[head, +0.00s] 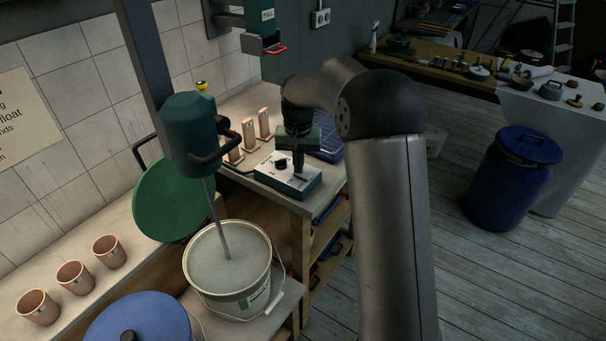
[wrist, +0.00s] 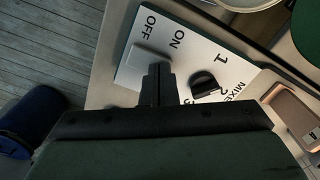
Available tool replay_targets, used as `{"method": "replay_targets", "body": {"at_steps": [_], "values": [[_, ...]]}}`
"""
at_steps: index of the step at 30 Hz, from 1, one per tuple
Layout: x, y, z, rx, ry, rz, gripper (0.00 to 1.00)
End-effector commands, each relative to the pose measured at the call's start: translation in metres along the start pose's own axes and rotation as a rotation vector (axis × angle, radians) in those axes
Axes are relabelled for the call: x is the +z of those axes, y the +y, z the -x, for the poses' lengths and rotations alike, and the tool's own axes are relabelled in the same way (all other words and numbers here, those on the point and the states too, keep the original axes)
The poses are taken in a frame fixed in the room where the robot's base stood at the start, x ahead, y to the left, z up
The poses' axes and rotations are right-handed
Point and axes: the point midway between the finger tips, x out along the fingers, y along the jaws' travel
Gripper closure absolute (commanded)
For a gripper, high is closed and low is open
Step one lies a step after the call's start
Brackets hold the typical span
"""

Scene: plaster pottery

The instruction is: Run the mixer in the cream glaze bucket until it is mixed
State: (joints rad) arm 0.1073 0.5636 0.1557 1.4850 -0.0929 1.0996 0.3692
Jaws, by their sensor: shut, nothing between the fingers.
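The mixer (head: 189,128) hangs over the cream glaze bucket (head: 228,293), and its thin shaft (head: 218,222) goes down into pale liquid there. A mixer control box (head: 283,190) sits on the bench to the right; in the wrist view its white panel (wrist: 225,62) reads OFF, ON, 1, 2, 3 and MIXER. A grey switch (wrist: 146,58) lies by ON and OFF, and a black knob (wrist: 204,84) stands by the numbers. My gripper (head: 299,173) is shut and empty, its fingertips (wrist: 157,72) at the switch, partly hiding it. I cannot tell whether they touch or whether the shaft turns.
A green lid (head: 168,200) leans behind the bucket. Several terracotta cups (head: 75,277) stand along the wall, and a blue lid (head: 140,318) is in front. Upright terracotta pieces (head: 249,134) stand behind the box. A blue barrel (head: 510,180) stands on the open floor at right.

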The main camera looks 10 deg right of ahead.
Motion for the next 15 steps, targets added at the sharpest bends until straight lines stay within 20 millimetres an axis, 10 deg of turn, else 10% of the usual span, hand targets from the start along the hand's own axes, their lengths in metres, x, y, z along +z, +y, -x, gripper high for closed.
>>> {"method": "replay_targets", "body": {"at_steps": [15], "values": [[0.0, 0.0, 0.009, 0.001, -0.002, 0.0, 1.0]]}}
